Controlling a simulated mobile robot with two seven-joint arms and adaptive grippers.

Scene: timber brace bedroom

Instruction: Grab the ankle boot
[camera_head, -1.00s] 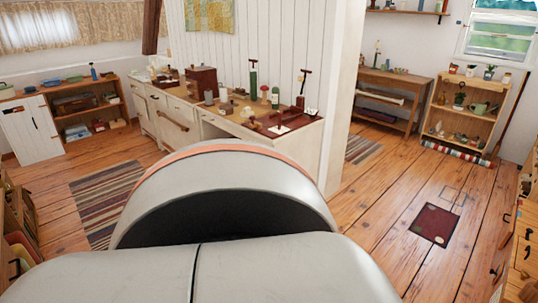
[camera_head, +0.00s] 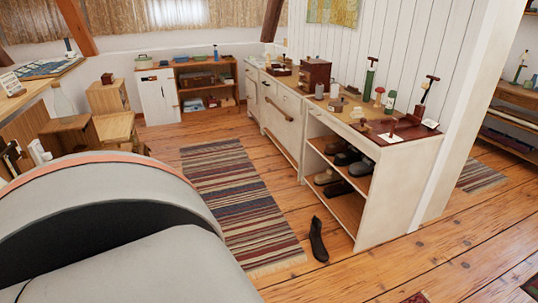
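A dark ankle boot (camera_head: 318,239) stands on the wooden floor, between the end of the striped rug and the open shelves of the white counter. Several other dark and brown shoes (camera_head: 345,158) sit on those shelves; whether any is an ankle boot is too small to tell. Neither of my grippers shows in the head view. My own body fills the lower left of the picture, well apart from the boot.
A long white counter (camera_head: 384,205) with many small items on top runs along the panelled wall. A striped rug (camera_head: 235,200) lies on the floor. Wooden boxes (camera_head: 70,133) and a desk stand at the left. The floor at the lower right is mostly clear.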

